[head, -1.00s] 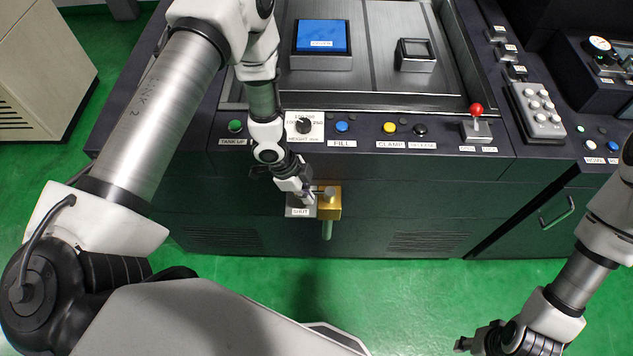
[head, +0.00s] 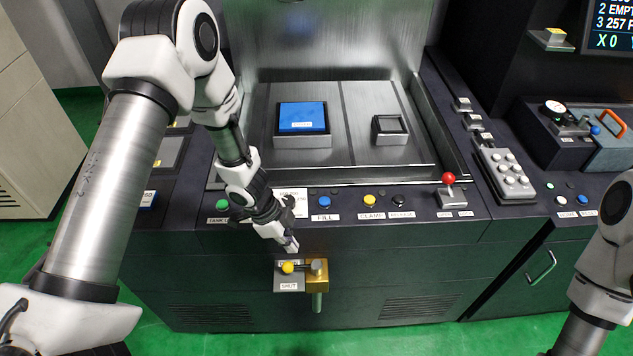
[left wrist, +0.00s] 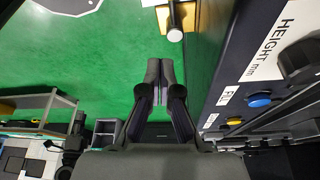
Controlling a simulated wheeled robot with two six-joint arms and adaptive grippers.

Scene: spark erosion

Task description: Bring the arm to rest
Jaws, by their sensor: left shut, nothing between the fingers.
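My left gripper (head: 290,246) is shut and empty. It hangs in front of the machine's front panel, just above the brass valve (head: 317,274) and apart from it. The valve has a yellow knob (head: 288,267) on its lever and a plate marked SHUT (head: 289,286). In the left wrist view the shut fingers (left wrist: 161,66) show in the middle with nothing between them, and part of the brass valve (left wrist: 162,17) shows at the top. My right arm (head: 603,250) comes in at the right edge; its gripper is out of view.
The control panel has a blue FILL button (head: 324,202), a yellow CLAMP button (head: 369,200) and a red-knobbed lever (head: 449,179). Behind lies the work tank with a blue-topped block (head: 302,122). A grey button box (head: 503,172) stands at right. Green floor (head: 390,338) is open in front.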

